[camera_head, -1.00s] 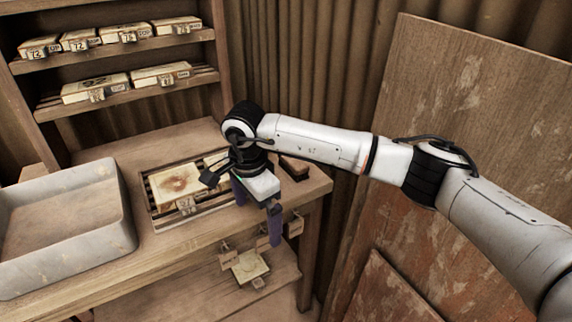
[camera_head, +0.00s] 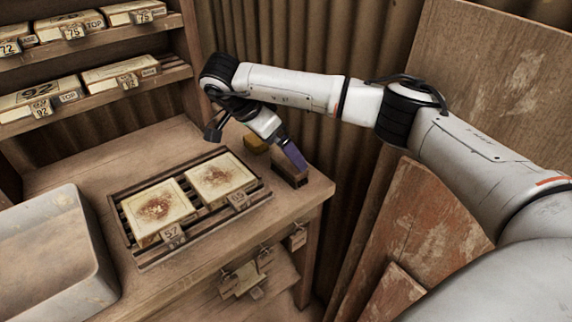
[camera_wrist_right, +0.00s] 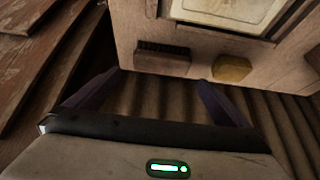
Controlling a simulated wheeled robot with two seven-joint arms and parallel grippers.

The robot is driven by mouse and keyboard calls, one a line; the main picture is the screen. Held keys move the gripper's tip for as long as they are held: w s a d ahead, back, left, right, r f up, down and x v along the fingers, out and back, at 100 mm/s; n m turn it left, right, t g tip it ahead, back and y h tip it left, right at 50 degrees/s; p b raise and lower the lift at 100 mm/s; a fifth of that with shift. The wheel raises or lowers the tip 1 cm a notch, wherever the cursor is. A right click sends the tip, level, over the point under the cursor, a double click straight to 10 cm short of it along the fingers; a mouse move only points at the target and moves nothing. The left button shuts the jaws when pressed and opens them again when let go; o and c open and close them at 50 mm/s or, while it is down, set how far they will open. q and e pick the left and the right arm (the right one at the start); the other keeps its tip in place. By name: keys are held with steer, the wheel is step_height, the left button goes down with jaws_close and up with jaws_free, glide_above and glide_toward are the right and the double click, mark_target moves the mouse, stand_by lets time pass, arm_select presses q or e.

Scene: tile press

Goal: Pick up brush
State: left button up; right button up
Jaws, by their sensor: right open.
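The brush (camera_head: 288,174), a dark brown wooden block, lies near the right end of the bench, partly behind my right gripper's fingers. In the right wrist view the brush (camera_wrist_right: 162,58) shows dark bristles along one long side and lies beyond the fingertips, near the bench edge. My right gripper (camera_head: 296,158) has purple fingers and appears above or just beside the brush in the head view. In the right wrist view the right gripper (camera_wrist_right: 156,84) is open with nothing between its fingers. My left gripper is out of view.
A yellow sponge-like block (camera_head: 256,143) sits beside the brush; it also shows in the wrist view (camera_wrist_right: 231,69). A dark slatted rack (camera_head: 150,256) holds two stained tiles. A grey tray (camera_head: 92,235) stands at left. A corrugated wall (camera_head: 290,70) rises behind the bench.

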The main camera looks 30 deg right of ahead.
mark_target(289, 161)
steer(key=x, duration=0.7)
steer(key=shift+a+f+p, duration=0.1)
steer(key=shift+a+p, duration=0.2)
steer(key=shift+a, duration=0.05)
steer(key=shift+d+f, duration=0.15)
steer(key=shift+c, duration=0.4)
steer(key=c, duration=0.9)
steer(key=shift+w+r+p, duration=0.1)
steer(key=shift+r+p, duration=0.3)
step_height(289, 161, up, 8)
steer(key=p, duration=0.6)
steer(key=shift+r, duration=0.6)
